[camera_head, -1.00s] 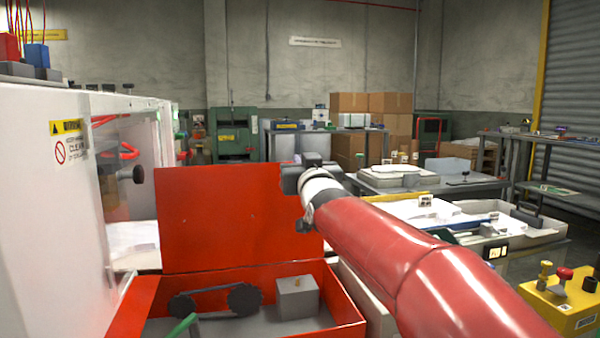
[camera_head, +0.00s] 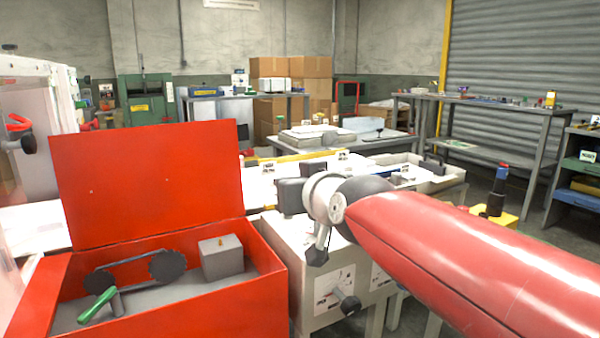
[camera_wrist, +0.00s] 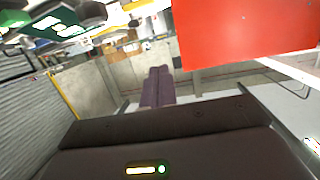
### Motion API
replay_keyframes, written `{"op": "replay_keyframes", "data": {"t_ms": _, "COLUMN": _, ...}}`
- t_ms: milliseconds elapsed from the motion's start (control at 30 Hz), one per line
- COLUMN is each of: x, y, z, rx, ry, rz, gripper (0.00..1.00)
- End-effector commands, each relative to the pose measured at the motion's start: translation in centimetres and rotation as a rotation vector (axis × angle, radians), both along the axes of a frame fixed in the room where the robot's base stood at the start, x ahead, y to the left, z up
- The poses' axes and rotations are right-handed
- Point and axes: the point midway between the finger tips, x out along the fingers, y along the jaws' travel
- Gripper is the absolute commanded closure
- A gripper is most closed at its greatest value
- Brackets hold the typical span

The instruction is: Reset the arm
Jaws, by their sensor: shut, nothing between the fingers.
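My red arm (camera_head: 440,245) reaches in from the lower right in the head view. Its wrist end (camera_head: 326,205) is beside the open red box, over the white unit. In the wrist view my gripper (camera_wrist: 158,72) has its two dark fingers together with nothing between them.
The open red box (camera_head: 262,300) has a raised lid (camera_head: 150,185), also in the wrist view (camera_wrist: 245,30). It holds a grey block (camera_head: 222,258) and a green-handled part (camera_head: 97,305). A white unit (camera_head: 318,275) stands below my wrist. Benches (camera_head: 480,105) line the right.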

Motion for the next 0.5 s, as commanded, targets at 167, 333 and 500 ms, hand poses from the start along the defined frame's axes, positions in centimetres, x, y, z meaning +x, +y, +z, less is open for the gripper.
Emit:
{"op": "replay_keyframes", "data": {"t_ms": 167, "x": -6.4, "y": -8.8, "z": -9.0, "rx": -0.103, "ry": 0.295, "rz": -0.124, "gripper": 1.00}}
{"op": "replay_keyframes", "data": {"t_ms": 333, "x": -13.8, "y": -14.8, "z": -16.8, "rx": -0.172, "ry": 0.566, "rz": -0.255, "gripper": 1.00}}
{"op": "replay_keyframes", "data": {"t_ms": 500, "x": -19.8, "y": -18.0, "z": -22.1, "rx": -0.206, "ry": 0.760, "rz": -0.362, "gripper": 1.00}}
